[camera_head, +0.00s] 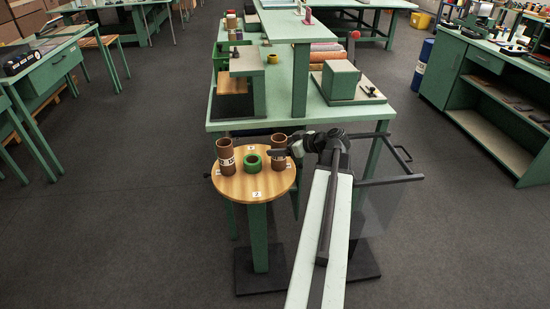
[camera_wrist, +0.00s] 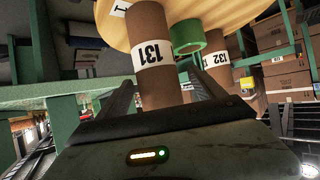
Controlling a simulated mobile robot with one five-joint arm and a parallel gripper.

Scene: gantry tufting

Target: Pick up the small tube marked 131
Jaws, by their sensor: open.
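The brown tube marked 131 (camera_wrist: 152,30) fills the middle of the wrist view, its white label upside down. In the head view I take it as the right brown tube (camera_head: 279,141), upright on the round wooden tabletop (camera_head: 254,191). My gripper (camera_head: 283,152) reaches it from the right, and a dark finger crosses in front of it. In the wrist view my gripper (camera_wrist: 163,82) is open, with one finger on each side of the tube. I cannot tell whether either finger touches it.
A second brown labelled tube (camera_head: 226,148) stands at the left of the tabletop, also seen in the wrist view (camera_wrist: 217,52). A short green ring (camera_head: 252,162) sits between the tubes. A green workbench (camera_head: 235,123) stands just behind.

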